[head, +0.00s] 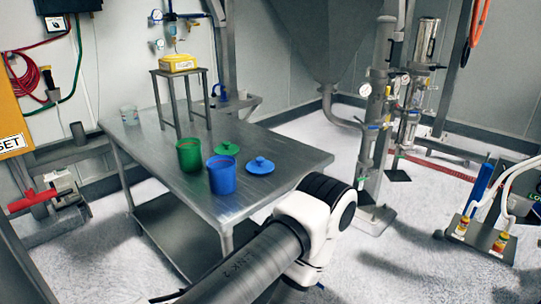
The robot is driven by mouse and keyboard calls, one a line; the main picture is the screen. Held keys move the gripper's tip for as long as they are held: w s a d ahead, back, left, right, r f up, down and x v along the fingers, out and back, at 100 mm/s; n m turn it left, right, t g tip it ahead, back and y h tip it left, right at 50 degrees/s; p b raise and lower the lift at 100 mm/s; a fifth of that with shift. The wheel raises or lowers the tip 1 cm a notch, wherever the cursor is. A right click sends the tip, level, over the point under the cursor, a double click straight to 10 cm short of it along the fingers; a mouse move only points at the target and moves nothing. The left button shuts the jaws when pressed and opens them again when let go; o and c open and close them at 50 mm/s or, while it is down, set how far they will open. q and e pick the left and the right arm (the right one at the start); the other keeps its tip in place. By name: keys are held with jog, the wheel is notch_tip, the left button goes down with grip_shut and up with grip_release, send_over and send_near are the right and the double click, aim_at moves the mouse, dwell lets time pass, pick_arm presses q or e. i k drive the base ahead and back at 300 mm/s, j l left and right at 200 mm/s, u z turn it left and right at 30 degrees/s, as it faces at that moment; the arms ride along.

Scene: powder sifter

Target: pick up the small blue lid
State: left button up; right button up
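The small blue lid (260,166) lies flat on the metal table, with its knob facing up. It is just right of an open blue container (222,178), close to the table's right side. A green lid (227,149) lies behind the blue container, next to an open green container (190,158). Neither of my grippers is in view. One of my arms shows at the bottom centre, with its thick joint in front of the table's near right corner.
The metal table (285,152) has bare space around the blue lid. A small stand (180,73) with a yellow object (178,63) rises at the table's back. Piping (375,130) stands on the floor to the right.

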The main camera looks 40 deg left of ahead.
aim_at(260, 166)
jog(key=i+u, duration=0.35)
jog(key=i+l+u, duration=0.15)
jog(key=i+u, duration=0.25)
jog(key=i+l+u, duration=0.2)
jog(key=u, duration=0.15)
